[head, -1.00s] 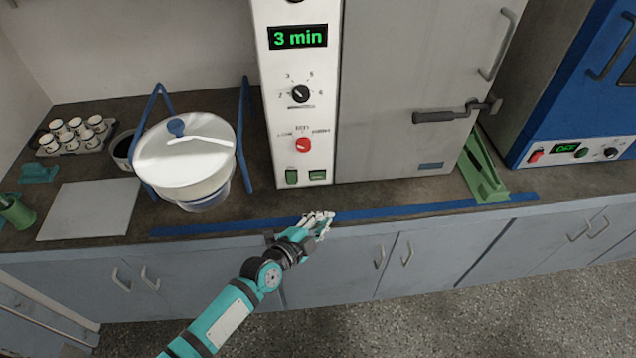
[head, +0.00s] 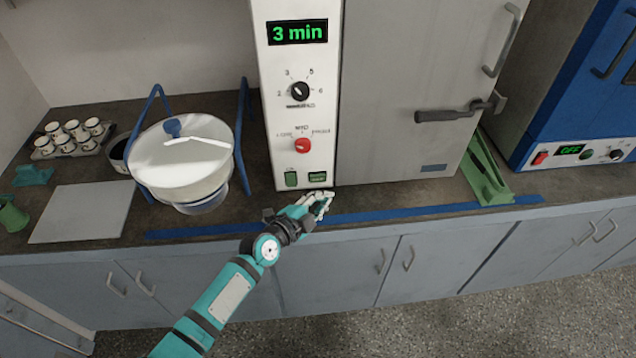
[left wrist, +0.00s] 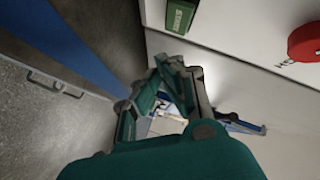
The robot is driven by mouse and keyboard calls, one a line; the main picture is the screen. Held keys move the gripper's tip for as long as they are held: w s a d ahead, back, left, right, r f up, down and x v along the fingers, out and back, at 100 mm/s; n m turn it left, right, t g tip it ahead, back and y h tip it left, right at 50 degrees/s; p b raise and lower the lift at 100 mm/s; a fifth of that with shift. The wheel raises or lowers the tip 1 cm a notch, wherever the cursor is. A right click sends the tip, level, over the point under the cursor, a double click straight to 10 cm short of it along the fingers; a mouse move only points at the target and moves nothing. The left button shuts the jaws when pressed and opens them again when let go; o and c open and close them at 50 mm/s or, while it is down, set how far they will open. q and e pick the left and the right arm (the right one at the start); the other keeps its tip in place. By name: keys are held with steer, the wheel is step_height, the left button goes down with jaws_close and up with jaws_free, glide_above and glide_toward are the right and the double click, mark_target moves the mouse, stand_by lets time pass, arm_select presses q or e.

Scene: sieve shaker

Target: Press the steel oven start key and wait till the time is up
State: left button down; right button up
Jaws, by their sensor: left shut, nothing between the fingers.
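The steel oven (head: 400,95) stands at the back middle, with a white control panel whose display (head: 297,32) reads "3 min" in green. At the panel's bottom are a small green switch (head: 291,179) and a wider green key (head: 318,177); their lettering is too small to read. A green key also shows in the left wrist view (left wrist: 180,15), near the red knob (left wrist: 306,43). My left gripper (head: 324,198) is shut and empty, just below and in front of the wider green key, apart from it. It shows in the left wrist view (left wrist: 178,68). My right gripper is out of view.
A white lidded vessel (head: 182,160) in a blue frame stands left of the oven. A green stand (head: 486,175) is at its right, beside a blue oven (head: 590,100) whose display reads "OFF". Blue tape (head: 400,213) runs along the bench front.

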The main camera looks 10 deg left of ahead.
mark_target(318, 178)
arm_select(q)
steer(key=shift+w+a+f+b, duration=0.15)
steer(key=shift+w+b, duration=0.2)
steer(key=shift+w, duration=0.3)
steer(key=shift+w+a+b, duration=0.25)
steer(key=shift+w+b, duration=0.2)
steer(key=shift+w, duration=0.45)
steer(key=shift+w+a+b, duration=0.1)
steer(key=shift+w+b, duration=0.25)
steer(key=shift+w, duration=0.05)
steer(key=shift+w+a+b, duration=0.15)
steer(key=shift+w+b, duration=0.3)
steer(key=shift+b, duration=0.05)
stand_by(0.8)
steer(key=shift+s+r, duration=0.1)
steer(key=shift+r, duration=0.1)
steer(key=shift+s+d+p, duration=0.25)
steer(key=shift+s+p, duration=0.3)
steer(key=shift+s, duration=0.2)
steer(key=shift+s, duration=0.1)
